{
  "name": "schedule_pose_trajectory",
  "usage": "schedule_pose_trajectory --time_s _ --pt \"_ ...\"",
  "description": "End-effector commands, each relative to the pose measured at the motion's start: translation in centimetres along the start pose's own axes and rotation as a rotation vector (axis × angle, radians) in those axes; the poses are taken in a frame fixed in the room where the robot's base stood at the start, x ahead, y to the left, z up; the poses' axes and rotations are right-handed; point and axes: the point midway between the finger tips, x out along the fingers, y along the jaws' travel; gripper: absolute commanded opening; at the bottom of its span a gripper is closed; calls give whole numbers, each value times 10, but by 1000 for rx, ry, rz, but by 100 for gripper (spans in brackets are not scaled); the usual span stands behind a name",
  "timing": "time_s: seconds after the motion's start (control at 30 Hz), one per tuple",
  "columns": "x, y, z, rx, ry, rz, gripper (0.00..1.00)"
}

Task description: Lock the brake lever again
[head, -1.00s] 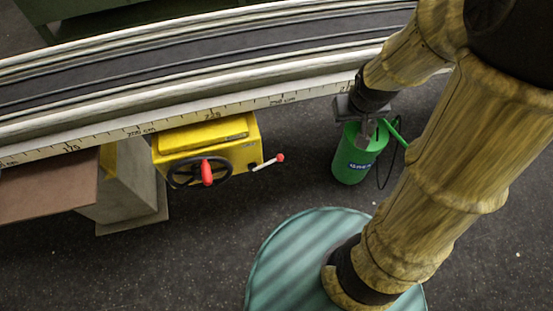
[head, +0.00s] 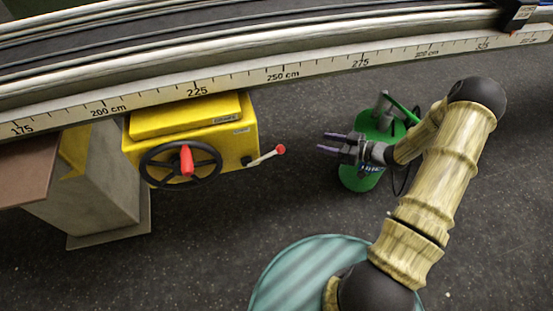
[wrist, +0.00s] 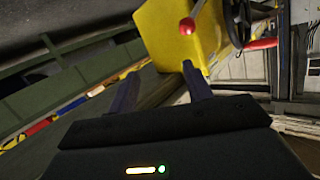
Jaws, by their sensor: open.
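The brake lever (head: 267,156) is a short pale rod with a red ball knob, sticking out from the right side of the yellow box (head: 240,137) and angled slightly up. In the wrist view its red knob (wrist: 187,26) shows ahead of the fingers, in front of the yellow box (wrist: 165,40). My gripper (head: 324,141) is open and empty, to the right of the knob with a clear gap, its fingers pointing left toward it. In the wrist view both dark fingers (wrist: 160,88) are spread apart with nothing between them.
A black handwheel (head: 180,164) with a red handle is on the box front. A rail with a centimetre scale (head: 330,66) runs above the box. A grey pedestal (head: 95,190) is at left.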

Motion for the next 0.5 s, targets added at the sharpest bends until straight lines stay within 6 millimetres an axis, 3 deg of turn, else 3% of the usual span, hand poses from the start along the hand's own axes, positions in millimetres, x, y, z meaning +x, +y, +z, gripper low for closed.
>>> schedule_pose_trajectory --time_s 0.03,0.13,0.5 --pt "1 -4 29 12 60 -49 50" --pt "-3 -17 46 22 149 -136 50" --pt "-8 -27 51 26 203 -194 50"
